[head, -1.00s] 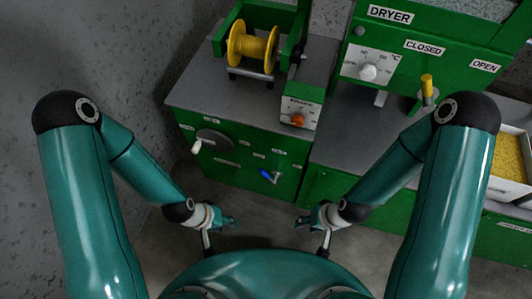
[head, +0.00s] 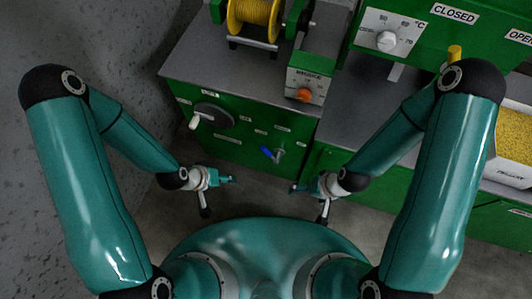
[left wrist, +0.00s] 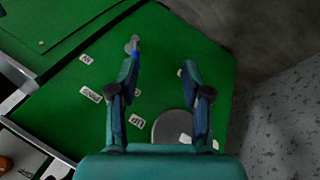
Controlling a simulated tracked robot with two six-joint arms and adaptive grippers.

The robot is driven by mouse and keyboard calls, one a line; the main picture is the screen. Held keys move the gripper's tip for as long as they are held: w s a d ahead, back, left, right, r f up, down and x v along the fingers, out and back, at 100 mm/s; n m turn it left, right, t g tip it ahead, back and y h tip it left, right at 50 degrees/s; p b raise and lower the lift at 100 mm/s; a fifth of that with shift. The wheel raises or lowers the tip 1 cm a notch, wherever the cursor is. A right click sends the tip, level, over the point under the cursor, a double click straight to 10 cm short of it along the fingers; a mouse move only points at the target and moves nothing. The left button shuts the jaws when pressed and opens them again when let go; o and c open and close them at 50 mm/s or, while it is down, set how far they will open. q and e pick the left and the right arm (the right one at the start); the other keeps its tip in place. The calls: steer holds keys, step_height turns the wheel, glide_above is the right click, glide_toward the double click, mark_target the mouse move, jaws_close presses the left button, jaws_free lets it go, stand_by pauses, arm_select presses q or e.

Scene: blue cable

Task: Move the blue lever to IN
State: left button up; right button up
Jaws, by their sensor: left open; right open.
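The blue lever (head: 266,153) sits on the green front panel of the cabinet, low and right of the middle, on a grey pivot. Its blue handle points up and left from the pivot in the head view. It also shows in the left wrist view (left wrist: 134,53), partly near the left finger's tip. The small labels around it are too small to read. My left gripper (head: 229,179) is open and empty, in front of the panel, below and left of the lever; its spread fingers show in the left wrist view (left wrist: 158,68). My right gripper (head: 294,189) is open, below and right of the lever.
A dark round crank (head: 213,115) with a white handle is left of the lever. An orange brake knob (head: 304,95) and a yellow spool (head: 253,14) are above. A dryer with a white dial (head: 387,40) and a box of yellow grains (head: 513,140) are at right.

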mark_target(266, 151)
arm_select(q)
steer(key=w+f+m+t+h+b, duration=0.45)
steer(key=f+b, duration=0.35)
steer(key=b, duration=0.6)
steer(key=w+f+m+t+h+b, duration=0.35)
steer(key=f+h+b, duration=0.3)
steer(key=b, duration=0.65)
steer(key=shift+n+g+y, duration=0.3)
steer(key=shift+n, duration=0.2)
steer(key=b+x, duration=0.1)
steer(key=x, duration=0.9)
steer(key=f+b+x, duration=0.1)
steer(key=x, duration=0.4)
steer(key=shift+w+d+b, duration=0.15)
steer(key=shift+w+b, duration=0.15)
steer(key=shift+b, duration=0.05)
jaws_close()
steer(key=shift+d, duration=0.25)
steer(key=shift+a+r, duration=0.15)
